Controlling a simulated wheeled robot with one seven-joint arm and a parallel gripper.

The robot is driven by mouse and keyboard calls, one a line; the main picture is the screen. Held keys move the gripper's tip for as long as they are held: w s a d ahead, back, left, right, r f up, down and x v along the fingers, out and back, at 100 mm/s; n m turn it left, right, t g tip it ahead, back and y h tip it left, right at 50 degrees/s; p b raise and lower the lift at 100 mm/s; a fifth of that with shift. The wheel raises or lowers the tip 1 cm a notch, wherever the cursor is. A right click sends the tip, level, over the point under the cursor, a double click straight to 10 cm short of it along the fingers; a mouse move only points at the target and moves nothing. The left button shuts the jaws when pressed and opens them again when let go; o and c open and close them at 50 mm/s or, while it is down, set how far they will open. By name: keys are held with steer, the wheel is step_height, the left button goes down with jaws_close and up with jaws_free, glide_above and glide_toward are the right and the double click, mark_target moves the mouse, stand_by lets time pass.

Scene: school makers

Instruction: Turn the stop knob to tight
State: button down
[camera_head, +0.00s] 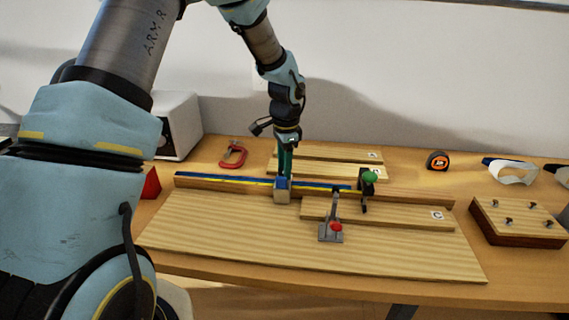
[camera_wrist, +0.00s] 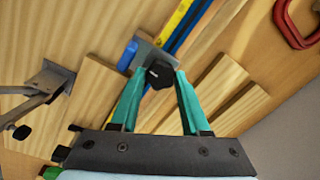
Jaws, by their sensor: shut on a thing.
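The stop knob is a black faceted knob (camera_wrist: 159,74) on top of a grey stop block (camera_head: 283,192). The block sits on the blue and yellow rail (camera_head: 225,181) that runs across the wooden board. My gripper (camera_wrist: 157,82) points down over the block, and its two green fingers are shut on the knob, one on each side. In the head view my gripper (camera_head: 285,172) stands upright above the block and hides the knob. I cannot tell from these frames how tight the knob is.
A toggle clamp with a red tip (camera_head: 330,232) stands right of the block, holding near a plank marked C (camera_head: 400,215). A green knob (camera_head: 370,177) is at the rail's right. Loose planks (camera_head: 335,168) and a red C-clamp (camera_head: 233,154) lie behind.

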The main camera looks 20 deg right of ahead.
steer(key=shift+m+p, duration=0.45)
steer(key=shift+m, duration=0.85)
steer(key=c, duration=0.7)
jaws_free()
steer(key=r, duration=0.3)
steer(key=r+b, duration=0.1)
steer(key=r, duration=0.3)
steer(key=r+b, duration=0.1)
steer(key=r, duration=0.2)
steer(key=shift+s+a+r, duration=0.1)
steer(key=shift+s+r, duration=0.25)
steer(key=shift+r, duration=0.05)
